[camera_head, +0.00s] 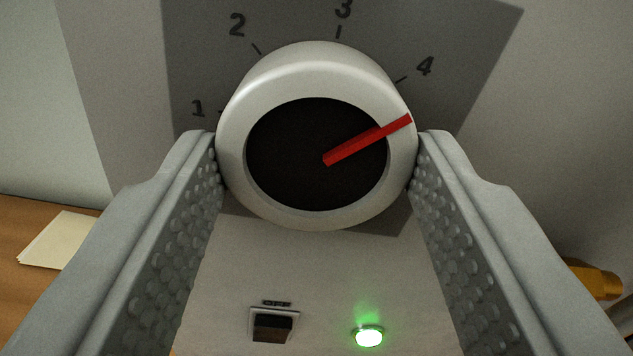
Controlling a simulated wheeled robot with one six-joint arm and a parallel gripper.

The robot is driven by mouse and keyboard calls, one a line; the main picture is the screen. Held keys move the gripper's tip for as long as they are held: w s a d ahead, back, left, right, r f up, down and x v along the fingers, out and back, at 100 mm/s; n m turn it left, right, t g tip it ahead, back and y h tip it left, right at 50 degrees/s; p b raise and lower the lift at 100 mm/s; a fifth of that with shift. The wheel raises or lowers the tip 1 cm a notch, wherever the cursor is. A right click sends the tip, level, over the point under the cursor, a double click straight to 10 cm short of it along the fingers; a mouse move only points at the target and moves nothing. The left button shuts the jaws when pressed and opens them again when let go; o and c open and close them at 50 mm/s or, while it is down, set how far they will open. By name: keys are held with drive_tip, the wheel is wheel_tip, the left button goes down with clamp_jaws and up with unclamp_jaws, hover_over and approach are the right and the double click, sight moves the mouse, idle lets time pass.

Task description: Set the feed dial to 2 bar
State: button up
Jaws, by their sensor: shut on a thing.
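The feed dial (317,215) is a round white knob with a dark face (290,150). A red pointer (368,140) runs from its middle to the right and slightly up, roughly toward the 4 mark. The numbers 1, 2, 3 and 4 stand on a grey scale plate (470,40) behind the knob, with 2 (237,25) at the upper left. My gripper (317,145) is shut on the dial, one finger against its left side and one against its right. The lower part of the scale is mostly hidden by the knob.
Below the dial are a dark switch (273,326) marked OFF and a lit green lamp (369,336) on the pale panel. Pale paper (58,240) lies on a wooden surface (30,210) at the left. A yellow-orange object (597,281) shows at the right edge.

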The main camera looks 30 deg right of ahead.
drive_tip(key=n, duration=0.4)
drive_tip(key=shift+n, duration=0.3)
drive_tip(key=n, duration=0.4)
drive_tip(key=shift+n, duration=0.3)
drive_tip(key=n, duration=0.4)
drive_tip(key=shift+n, duration=2.2)
drive_tip(key=o, duration=1)
drive_tip(key=shift+r, duration=0.1)
